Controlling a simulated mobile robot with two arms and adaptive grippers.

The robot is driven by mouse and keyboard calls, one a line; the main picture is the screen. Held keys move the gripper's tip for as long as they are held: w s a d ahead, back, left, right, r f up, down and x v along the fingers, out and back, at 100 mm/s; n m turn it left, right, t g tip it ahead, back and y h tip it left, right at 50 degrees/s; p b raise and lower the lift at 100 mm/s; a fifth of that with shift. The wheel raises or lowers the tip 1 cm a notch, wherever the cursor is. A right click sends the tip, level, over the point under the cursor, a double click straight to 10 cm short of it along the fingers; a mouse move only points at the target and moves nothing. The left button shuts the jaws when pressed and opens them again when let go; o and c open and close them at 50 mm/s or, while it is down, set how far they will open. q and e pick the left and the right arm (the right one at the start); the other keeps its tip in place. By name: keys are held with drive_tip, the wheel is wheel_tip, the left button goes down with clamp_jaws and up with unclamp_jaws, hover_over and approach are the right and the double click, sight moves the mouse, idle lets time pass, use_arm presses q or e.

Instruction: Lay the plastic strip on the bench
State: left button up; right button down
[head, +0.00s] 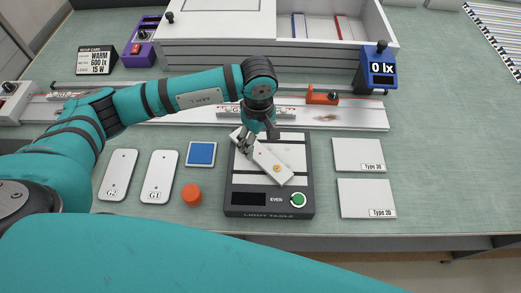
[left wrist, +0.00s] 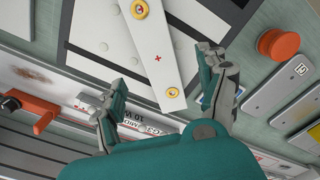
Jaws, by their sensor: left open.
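A white plastic strip (head: 268,164) lies diagonally over the light table (head: 236,182). An amber dot shows near its lower right end. In the left wrist view the strip (left wrist: 162,72) has a small red cross and two yellow round marks. My left gripper (head: 246,142) is over the strip's upper left end and partly hides it. In the left wrist view the left gripper (left wrist: 165,101) is open, its fingers apart on either side of the strip's near end. My right gripper is not in view.
Left of the light table are pale panels G2 (head: 119,174) and G1 (head: 160,176), a blue square (head: 201,153) and an orange knob (head: 192,195). A metal rail (head: 360,118) runs behind. The green bench (head: 440,165) is clear far right.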

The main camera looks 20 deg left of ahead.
sight(258, 152)
use_arm(q)
drive_tip(key=shift+f, duration=0.3)
drive_tip(key=shift+a+f+p, duration=0.15)
drive_tip(key=shift+f+p, duration=0.1)
drive_tip(key=shift+p, duration=0.05)
drive_tip(key=f+p, duration=0.1)
drive_tip(key=f, duration=0.1)
drive_tip(key=f+p, duration=0.1)
drive_tip(key=f, duration=0.1)
drive_tip(key=shift+w+a+f+p, duration=0.1)
drive_tip(key=shift+w+f+p, duration=0.1)
drive_tip(key=shift+p, duration=0.15)
drive_tip(key=shift+f, duration=0.2)
drive_tip(key=shift+w+f, duration=0.1)
drive_tip(key=c, duration=1.3)
drive_tip(key=shift+c, duration=0.7)
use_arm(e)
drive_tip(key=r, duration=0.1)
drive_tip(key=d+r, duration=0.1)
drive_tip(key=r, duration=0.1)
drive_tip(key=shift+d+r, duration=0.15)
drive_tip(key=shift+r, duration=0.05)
